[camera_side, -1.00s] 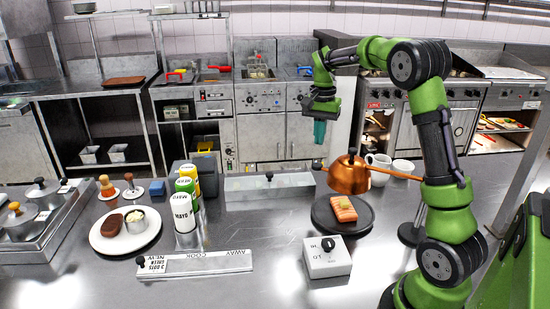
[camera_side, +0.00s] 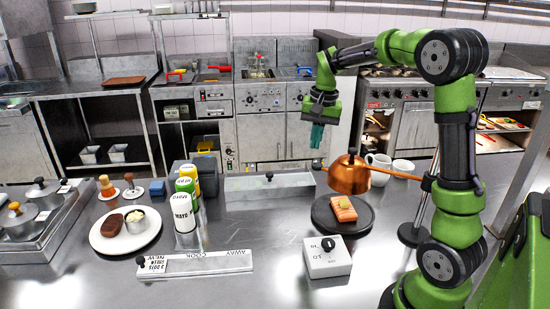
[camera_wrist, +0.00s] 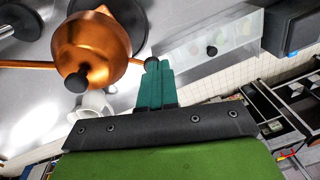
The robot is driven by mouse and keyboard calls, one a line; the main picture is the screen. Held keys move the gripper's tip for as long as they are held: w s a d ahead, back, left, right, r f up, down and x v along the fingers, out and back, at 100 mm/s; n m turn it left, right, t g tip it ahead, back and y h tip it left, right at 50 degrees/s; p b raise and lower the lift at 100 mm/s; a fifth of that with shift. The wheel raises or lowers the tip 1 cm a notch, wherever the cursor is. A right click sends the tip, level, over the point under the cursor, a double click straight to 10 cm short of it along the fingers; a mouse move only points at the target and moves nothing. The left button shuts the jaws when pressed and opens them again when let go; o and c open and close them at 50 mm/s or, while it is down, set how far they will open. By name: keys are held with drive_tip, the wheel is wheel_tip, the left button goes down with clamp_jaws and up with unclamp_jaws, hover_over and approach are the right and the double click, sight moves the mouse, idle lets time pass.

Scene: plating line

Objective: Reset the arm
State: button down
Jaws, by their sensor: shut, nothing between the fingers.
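My gripper (camera_side: 317,137) is shut and empty. Its teal fingers point down, in the air above the back part of the steel counter (camera_side: 270,235). In the wrist view the fingers (camera_wrist: 154,85) are together with nothing between them. The copper dome lid (camera_side: 349,176), with its long handle, is below and to the right of my gripper in the side view. The gripper is apart from it. The lid also shows in the wrist view (camera_wrist: 92,50) at the upper left.
A piece of salmon (camera_side: 343,208) lies on a dark round plate (camera_side: 323,222), with a white knob box (camera_side: 327,262) in front. A steel box (camera_side: 269,187) is at the back. Squeeze bottles (camera_side: 182,212) and a white plate (camera_side: 108,244) are left. White cups (camera_side: 378,167) stand behind the lid.

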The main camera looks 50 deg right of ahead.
drive_tip(key=s+a+r+n+t+y, duration=0.1)
drive_tip(key=s+a+n+t, duration=0.2)
drive_tip(key=s+a, duration=0.4)
drive_tip(key=s+a+r+n+t+y, duration=0.1)
drive_tip(key=s+a+n, duration=0.4)
drive_tip(key=a, duration=0.9)
drive_tip(key=shift+s+a+r+t, duration=0.35)
drive_tip(key=shift+s+r+t, duration=0.1)
drive_tip(key=shift+s+t, duration=0.45)
